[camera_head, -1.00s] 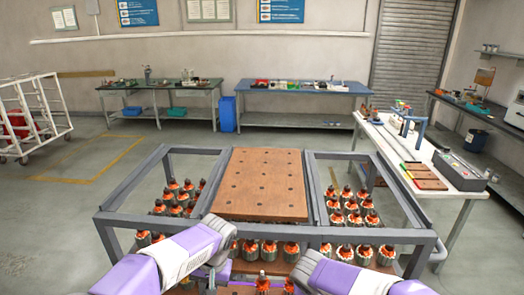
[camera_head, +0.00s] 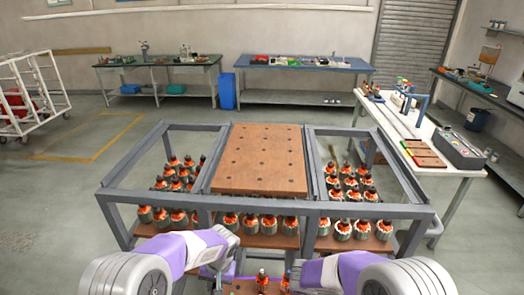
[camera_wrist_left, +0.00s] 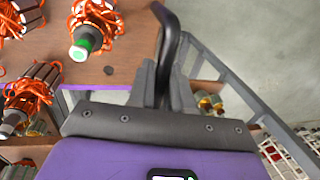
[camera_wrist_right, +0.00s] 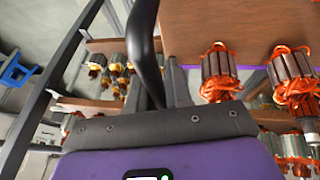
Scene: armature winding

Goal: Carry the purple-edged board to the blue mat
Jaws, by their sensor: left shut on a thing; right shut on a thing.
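The purple-edged board (camera_head: 240,290) is brown and carries armatures with orange windings. In the head view it shows only in part at the bottom edge. My left gripper (camera_head: 222,268) is shut on the board's black handle (camera_wrist_left: 172,40), clear in the left wrist view between the fingers (camera_wrist_left: 165,85). In the right wrist view my right gripper (camera_wrist_right: 168,88) is shut on the other black handle (camera_wrist_right: 143,40), by the board's brown surface (camera_wrist_right: 210,25). I cannot make out a separate blue mat; a table with a blue top (camera_head: 300,63) stands at the back wall.
A grey metal rack (camera_head: 270,207) stands right in front, with a bare holed board (camera_head: 260,160) on top and boards of armatures below. A white table (camera_head: 430,150) is at right, a white cart (camera_head: 30,95) at left. Floor at left (camera_head: 60,215) is clear.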

